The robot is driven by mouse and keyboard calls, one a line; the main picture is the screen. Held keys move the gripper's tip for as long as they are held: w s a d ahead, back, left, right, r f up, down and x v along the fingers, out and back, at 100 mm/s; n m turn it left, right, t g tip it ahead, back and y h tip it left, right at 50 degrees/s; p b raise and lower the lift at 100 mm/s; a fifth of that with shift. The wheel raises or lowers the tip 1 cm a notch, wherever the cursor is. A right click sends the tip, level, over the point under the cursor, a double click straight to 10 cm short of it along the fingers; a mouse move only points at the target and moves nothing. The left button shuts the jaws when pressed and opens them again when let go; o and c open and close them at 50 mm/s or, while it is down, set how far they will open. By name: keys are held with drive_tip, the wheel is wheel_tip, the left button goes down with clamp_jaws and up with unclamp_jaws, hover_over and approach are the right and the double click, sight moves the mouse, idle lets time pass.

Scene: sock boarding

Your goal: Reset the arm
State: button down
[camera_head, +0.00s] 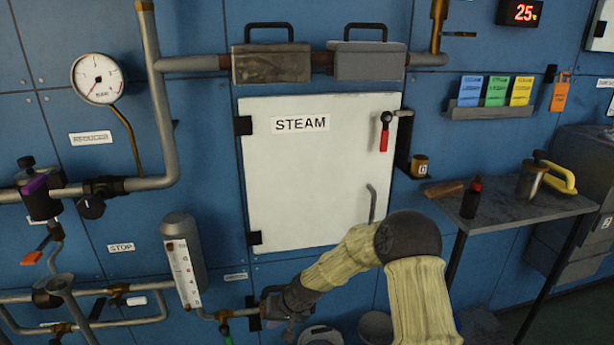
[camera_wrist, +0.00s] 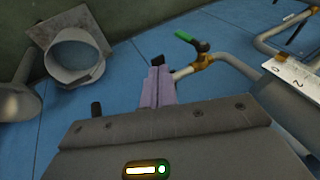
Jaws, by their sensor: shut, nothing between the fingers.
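My arm, in a pale yellow sleeve, reaches in from the lower right of the head view. My gripper (camera_head: 272,304) is low against the blue wall, below the white STEAM door (camera_head: 318,185) and right of the level gauge. In the wrist view my gripper (camera_wrist: 157,72) shows its fingers closed together with nothing between them. A valve with a green handle (camera_wrist: 187,38) is just to the right of the fingertips in that view. The gripper appears apart from it, but the exact gap is hard to tell.
A glass level gauge (camera_head: 184,262) and pipes stand left of the gripper. A round bracket (camera_wrist: 75,57) is at the wrist view's upper left. A shelf table (camera_head: 510,205) with a dark bottle (camera_head: 472,199) is at the right. The area before the STEAM door is mostly clear.

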drive_tip(key=s+d+r+m+h, duration=0.1)
drive_tip(key=s+d+r+h, duration=0.1)
drive_tip(key=s+d+r, duration=0.45)
drive_tip(key=s+d+r+m+h, duration=0.15)
drive_tip(key=s+d+r, duration=0.25)
drive_tip(key=s+d, duration=0.5)
drive_tip(key=s+d+r+h, duration=0.2)
drive_tip(key=s+d+r, duration=0.35)
drive_tip(key=d, duration=0.45)
wheel_tip(320, 180, up, 30)
drive_tip(key=p, duration=3.1)
drive_tip(key=shift+s+r+t, duration=0.2)
drive_tip(key=shift+s+t, duration=0.1)
drive_tip(key=shift+a, duration=0.1)
